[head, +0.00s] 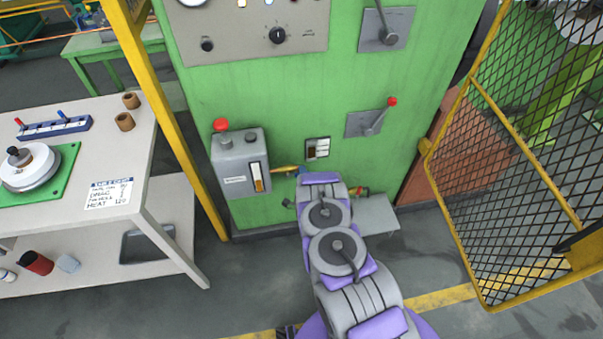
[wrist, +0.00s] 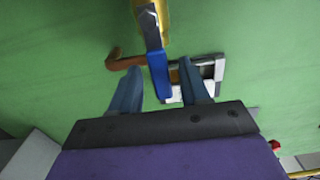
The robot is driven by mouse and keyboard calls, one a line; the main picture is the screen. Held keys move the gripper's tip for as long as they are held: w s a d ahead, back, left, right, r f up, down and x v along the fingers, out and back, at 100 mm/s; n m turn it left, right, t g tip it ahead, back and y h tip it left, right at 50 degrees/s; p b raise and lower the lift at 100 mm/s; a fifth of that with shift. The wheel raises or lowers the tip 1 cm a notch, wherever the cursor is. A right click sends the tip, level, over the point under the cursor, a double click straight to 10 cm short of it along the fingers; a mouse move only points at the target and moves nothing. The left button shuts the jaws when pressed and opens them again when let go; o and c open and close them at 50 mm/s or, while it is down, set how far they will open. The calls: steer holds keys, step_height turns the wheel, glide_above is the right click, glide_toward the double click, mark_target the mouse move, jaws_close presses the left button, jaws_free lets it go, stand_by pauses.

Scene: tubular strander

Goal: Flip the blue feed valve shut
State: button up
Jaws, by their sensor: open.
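The blue feed valve's lever (wrist: 160,75) shows in the wrist view, hanging from a brass valve body (wrist: 150,28). My gripper (wrist: 160,64) is open, with one finger on each side of the lever in the picture. I cannot tell whether either finger touches it. In the head view, the brass fitting (head: 286,168) runs out from the grey oiler box (head: 240,165) to a small blue bit of the lever (head: 302,170). My purple and grey arm reaches over that spot and hides my fingers there.
A small framed panel (head: 317,148) sits on the green wall just behind the lever. A copper pipe (wrist: 124,63) lies close left of it in the wrist view. A grey ledge (head: 378,217) and red-handled fitting are right of my arm. A yellow mesh gate (head: 530,150) stands farther right.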

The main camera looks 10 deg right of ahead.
steer(key=shift+w, duration=1.4)
steer(key=shift+f, duration=0.1)
jaws_close()
steer(key=shift+s, duration=0.1)
